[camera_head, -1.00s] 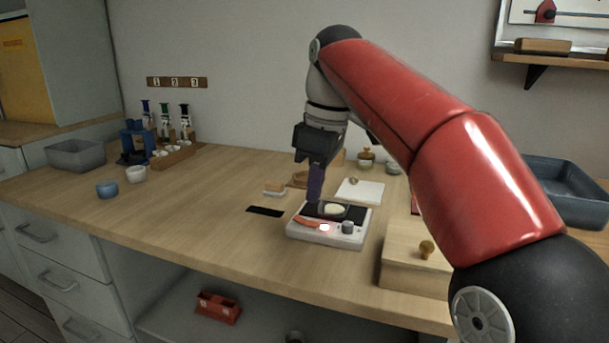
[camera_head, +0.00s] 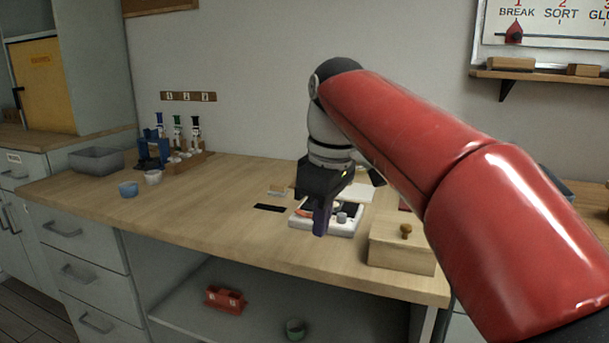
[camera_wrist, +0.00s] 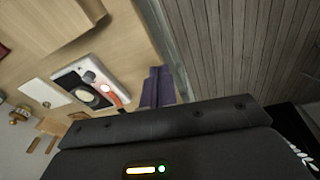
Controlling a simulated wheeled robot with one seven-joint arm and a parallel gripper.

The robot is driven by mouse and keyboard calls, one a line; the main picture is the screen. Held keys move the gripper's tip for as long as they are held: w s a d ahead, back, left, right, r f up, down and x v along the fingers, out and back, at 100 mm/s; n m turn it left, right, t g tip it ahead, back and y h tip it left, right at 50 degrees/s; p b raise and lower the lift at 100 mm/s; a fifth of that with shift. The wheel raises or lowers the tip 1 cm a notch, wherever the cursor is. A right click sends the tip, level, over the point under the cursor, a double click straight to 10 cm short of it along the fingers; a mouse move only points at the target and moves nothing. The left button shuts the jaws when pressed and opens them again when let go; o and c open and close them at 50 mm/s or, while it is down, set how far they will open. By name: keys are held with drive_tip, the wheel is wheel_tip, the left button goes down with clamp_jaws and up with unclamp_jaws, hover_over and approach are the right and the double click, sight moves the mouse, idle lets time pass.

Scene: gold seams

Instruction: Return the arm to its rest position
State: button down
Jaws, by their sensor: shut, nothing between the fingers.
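My red arm reaches in from the right of the head view. My gripper (camera_head: 322,217) points down with its purple fingers together and nothing between them. It appears in front of the white device (camera_head: 345,228) with the dark top, hiding part of it. In the wrist view, the purple fingers (camera_wrist: 157,86) show beside the white device (camera_wrist: 115,75), apart from it in the picture. The device carries a pale round piece (camera_wrist: 84,97) on its dark pad, an orange-red piece and a lit spot.
A wooden box with a knob (camera_head: 402,250) stands right of the device. A black strip (camera_head: 270,208) lies left of it. A grey bin (camera_head: 96,160), a blue cup (camera_head: 128,189) and a bottle rack (camera_head: 184,155) stand at the left. A red box (camera_head: 225,299) sits on the lower shelf.

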drive_tip(key=s+d+f+m+t, duration=0.2)
drive_tip(key=s+d+f+m, duration=0.4)
drive_tip(key=s+f, duration=0.3)
drive_tip(key=s+d+f+m+t+h, duration=0.1)
drive_tip(key=s+d+f+m+t, duration=0.1)
drive_tip(key=s+d+f+m, duration=0.4)
wheel_tip(320, 180, down, 4)
drive_tip(key=s, duration=0.2)
drive_tip(key=shift+s+d, duration=0.35)
drive_tip(key=shift+s, duration=0.05)
